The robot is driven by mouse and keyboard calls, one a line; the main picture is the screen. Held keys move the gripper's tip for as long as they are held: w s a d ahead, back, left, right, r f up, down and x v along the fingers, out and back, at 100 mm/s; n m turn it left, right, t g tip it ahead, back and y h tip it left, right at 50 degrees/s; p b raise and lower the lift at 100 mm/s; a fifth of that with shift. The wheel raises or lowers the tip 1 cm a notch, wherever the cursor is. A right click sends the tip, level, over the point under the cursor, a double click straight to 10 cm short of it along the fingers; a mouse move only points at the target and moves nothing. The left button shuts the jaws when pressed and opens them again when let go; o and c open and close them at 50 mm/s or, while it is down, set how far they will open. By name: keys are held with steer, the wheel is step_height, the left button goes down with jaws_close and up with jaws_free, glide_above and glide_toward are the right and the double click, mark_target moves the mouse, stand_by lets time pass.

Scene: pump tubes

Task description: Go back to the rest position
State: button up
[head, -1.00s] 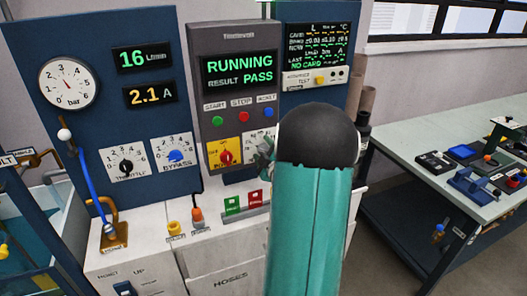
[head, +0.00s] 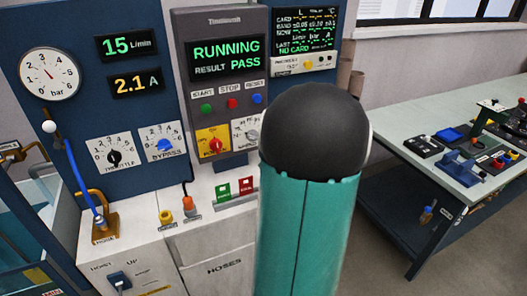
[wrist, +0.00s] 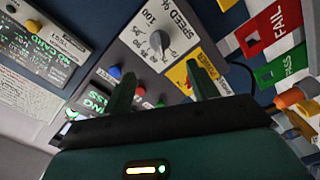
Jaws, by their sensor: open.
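My gripper (wrist: 160,72) is open and empty in the wrist view. Its two green fingers stand apart in front of the control panel, with the grey speed knob (wrist: 159,41) beyond them. I cannot tell how far the fingertips are from the panel. In the head view my teal and black arm hides the gripper. The control panel (head: 181,60) behind the arm reads RUNNING and RESULT PASS. Its yellow plate with a red knob (head: 215,146) and the edge of the speed dial show left of my arm.
The pump bench (head: 140,236) stands close ahead, with a hose (head: 76,175), a bypass dial (head: 163,146) and the red FAIL and green PASS markers (head: 222,191). A table (head: 405,130) with tools is at the right. Floor shows between bench and table.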

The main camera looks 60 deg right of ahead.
steer(key=shift+s+a, duration=0.2)
steer(key=shift+s, duration=0.05)
stand_by(0.4)
steer(key=w+a+r+m+g+y, duration=0.25)
steer(key=w+a, duration=0.25)
steer(key=a, duration=0.4)
steer(key=w+a+r+m+g+y, duration=0.1)
steer(key=w+a+r+m+g, duration=0.3)
steer(key=a, duration=0.6)
steer(key=s+a+g+y, duration=0.1)
steer(key=s+a+y, duration=0.1)
steer(key=s+a, duration=0.2)
steer(key=s+a+g+y, duration=0.1)
steer(key=s+a, duration=0.2)
steer(key=a, duration=0.8)
steer(key=s+a+g+y, duration=0.1)
steer(key=s+a+y, duration=0.1)
steer(key=s+a, duration=0.2)
steer(key=a, duration=0.3)
steer(key=shift+s+a+r+n+y, duration=0.3)
steer(key=shift+r+n+y, duration=0.05)
stand_by(2.3)
